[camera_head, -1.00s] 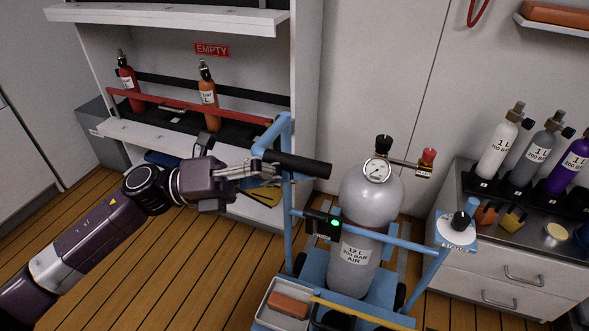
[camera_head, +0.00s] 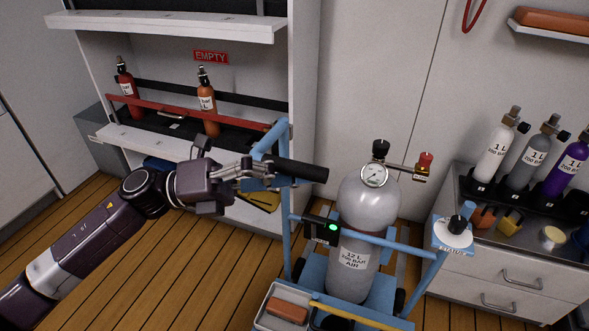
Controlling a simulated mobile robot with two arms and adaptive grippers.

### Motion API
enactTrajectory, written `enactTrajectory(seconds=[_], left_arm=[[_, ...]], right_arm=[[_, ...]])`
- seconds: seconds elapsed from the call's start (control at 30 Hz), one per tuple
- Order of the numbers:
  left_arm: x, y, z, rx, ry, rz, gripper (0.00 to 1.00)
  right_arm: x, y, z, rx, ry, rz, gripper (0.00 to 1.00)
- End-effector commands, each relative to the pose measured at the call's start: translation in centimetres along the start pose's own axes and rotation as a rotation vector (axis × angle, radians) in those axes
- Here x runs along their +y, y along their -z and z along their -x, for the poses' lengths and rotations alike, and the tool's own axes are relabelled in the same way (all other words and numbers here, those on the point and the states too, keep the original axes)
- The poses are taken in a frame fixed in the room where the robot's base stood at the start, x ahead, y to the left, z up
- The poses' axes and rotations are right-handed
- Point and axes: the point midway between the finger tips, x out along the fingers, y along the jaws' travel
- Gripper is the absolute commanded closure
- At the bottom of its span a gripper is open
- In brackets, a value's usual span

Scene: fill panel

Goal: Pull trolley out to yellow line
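The blue trolley (camera_head: 440,262) stands on the wooden floor right of centre, carrying a large grey 12 L air cylinder (camera_head: 352,272) with a gauge on top. Its black handle bar (camera_head: 302,170) sticks out at the upper left of the frame. My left gripper (camera_head: 262,172) is at the left end of this bar, beside the blue upright, with its fingers extended along it. I cannot tell whether the fingers are closed around the bar. My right gripper is not in view. I see no clear yellow line on the floor.
A white shelf unit (camera_head: 304,110) with small red and orange cylinders stands behind, left of the trolley. A drawer cabinet (camera_head: 480,268) with several bottles stands close on the right. A tray with a reddish block (camera_head: 287,308) sits at the trolley's front. Bare floor lies at front left.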

Motion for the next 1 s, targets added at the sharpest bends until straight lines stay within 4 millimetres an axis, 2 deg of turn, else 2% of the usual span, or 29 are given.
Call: enactTrajectory(seconds=[0.17,0.27,0.6,0.7,0.83,1.0], left_arm=[[0.3,0.0,0.5,-0.003,-0.006,0.003,0.65],[0.4,0.0,1.6,-0.003,-0.008,0.004,0.65],[0.2,0.0,8.6,-0.002,-0.006,0.003,0.65],[0.1,0.0,10.2,-0.003,-0.003,0.002,0.65],[0.1,0.1,11.5,0.000,-0.002,0.001,0.65],[0.0,0.0,12.1,0.000,0.000,0.000,0.65]], right_arm=[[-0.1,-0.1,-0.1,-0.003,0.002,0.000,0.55],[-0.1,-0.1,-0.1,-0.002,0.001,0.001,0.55],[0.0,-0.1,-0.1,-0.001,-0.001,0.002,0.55],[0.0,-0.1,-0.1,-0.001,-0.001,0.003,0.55],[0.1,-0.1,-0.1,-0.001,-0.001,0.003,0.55],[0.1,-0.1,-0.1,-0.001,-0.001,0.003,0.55]])
